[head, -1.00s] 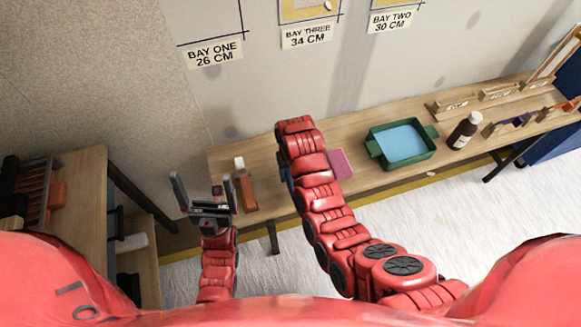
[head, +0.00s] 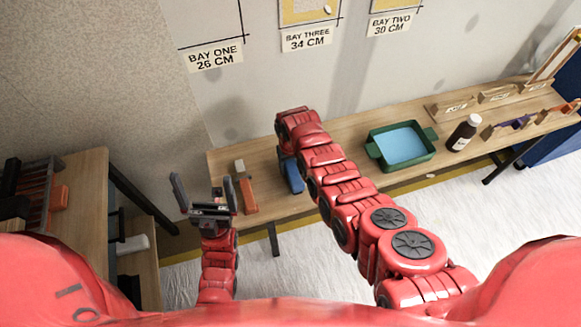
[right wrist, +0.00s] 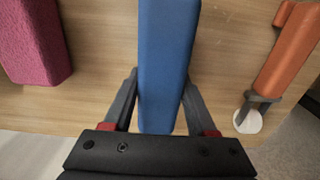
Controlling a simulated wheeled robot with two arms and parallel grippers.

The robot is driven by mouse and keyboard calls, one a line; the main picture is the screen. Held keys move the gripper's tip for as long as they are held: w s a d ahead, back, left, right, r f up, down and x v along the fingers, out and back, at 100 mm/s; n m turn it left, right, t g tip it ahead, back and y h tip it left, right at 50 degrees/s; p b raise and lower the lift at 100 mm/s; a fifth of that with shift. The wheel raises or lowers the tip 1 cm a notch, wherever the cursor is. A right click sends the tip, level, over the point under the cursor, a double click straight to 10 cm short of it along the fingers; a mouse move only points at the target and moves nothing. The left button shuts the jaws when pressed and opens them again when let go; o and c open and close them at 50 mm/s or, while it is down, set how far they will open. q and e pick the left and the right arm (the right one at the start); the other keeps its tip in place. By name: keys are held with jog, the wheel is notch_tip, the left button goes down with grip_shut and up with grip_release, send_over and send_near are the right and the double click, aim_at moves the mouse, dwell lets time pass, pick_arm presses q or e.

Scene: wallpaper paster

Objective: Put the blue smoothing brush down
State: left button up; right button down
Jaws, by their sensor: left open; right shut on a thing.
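The blue smoothing brush (head: 292,178) is at the long wooden table, below the bent end of my right arm. In the right wrist view, my right gripper (right wrist: 160,85) is shut on the blue brush (right wrist: 166,45), one finger along each side. The brush is over or on the bare wood; I cannot tell whether it touches. In the head view my right arm hides the right fingers. My left gripper (head: 203,184) is open and empty, left of the table's near left corner.
An orange-handled tool (head: 248,196) lies left of the brush; it also shows in the right wrist view (right wrist: 288,50). A pink block (right wrist: 35,40) lies on the other side. A green tray (head: 402,163) and dark bottle (head: 463,133) stand farther right.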

jog(key=shift+w+f, duration=0.1)
jog(key=shift+f, duration=0.15)
jog(key=shift+f, duration=0.15)
jog(key=shift+c, duration=1)
grip_release()
jog(key=shift+r, duration=0.3)
